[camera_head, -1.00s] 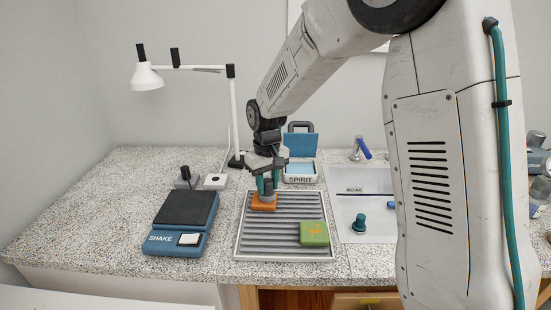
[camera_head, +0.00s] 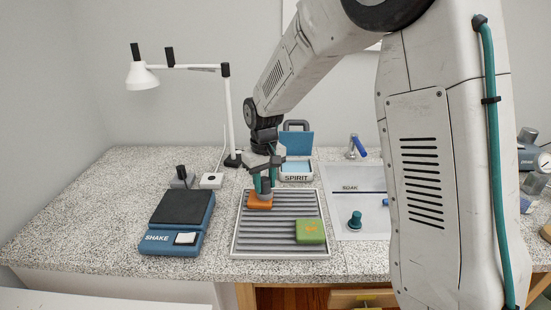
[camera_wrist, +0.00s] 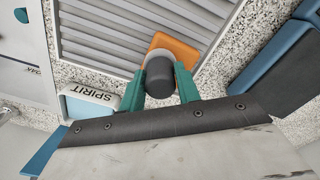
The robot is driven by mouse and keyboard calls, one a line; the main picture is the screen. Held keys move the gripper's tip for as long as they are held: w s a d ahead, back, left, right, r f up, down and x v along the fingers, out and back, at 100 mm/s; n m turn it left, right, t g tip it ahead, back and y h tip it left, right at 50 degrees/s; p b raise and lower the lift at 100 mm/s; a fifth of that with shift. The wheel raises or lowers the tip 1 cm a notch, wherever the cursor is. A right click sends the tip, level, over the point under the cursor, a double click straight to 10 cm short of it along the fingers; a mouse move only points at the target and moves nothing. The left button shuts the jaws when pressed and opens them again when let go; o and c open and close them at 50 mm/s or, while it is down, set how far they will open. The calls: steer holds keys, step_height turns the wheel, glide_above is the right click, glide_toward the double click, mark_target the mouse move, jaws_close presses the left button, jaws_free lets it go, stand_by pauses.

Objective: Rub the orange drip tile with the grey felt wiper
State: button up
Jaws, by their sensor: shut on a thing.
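The orange drip tile (camera_head: 259,202) lies on the ribbed grey tray (camera_head: 281,255), near its back left corner. My gripper (camera_head: 266,184) is over the tile, its teal fingers shut on the dark grey handle of the felt wiper (camera_head: 265,187). In the wrist view the wiper (camera_wrist: 160,76) sits between the fingers, with the orange tile (camera_wrist: 178,45) showing beyond it. The wiper appears to be down on the tile, but its underside is hidden, so I cannot be sure of contact.
A green tile (camera_head: 311,232) lies on the tray's front right. The blue SHAKE device (camera_head: 171,247) stands left of the tray, the SPIRIT box (camera_head: 296,177) behind it. The SOAK basin (camera_head: 355,206), with a teal-handled item (camera_head: 355,219), is at right. A lamp (camera_head: 232,120) stands behind.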

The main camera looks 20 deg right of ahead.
steer(key=shift+s+d, duration=0.25)
steer(key=shift+d, duration=0.25)
steer(key=shift+s+d, duration=0.25)
steer(key=shift+d, duration=0.25)
step_height(320, 180, up, 8)
steer(key=shift+a, duration=0.1)
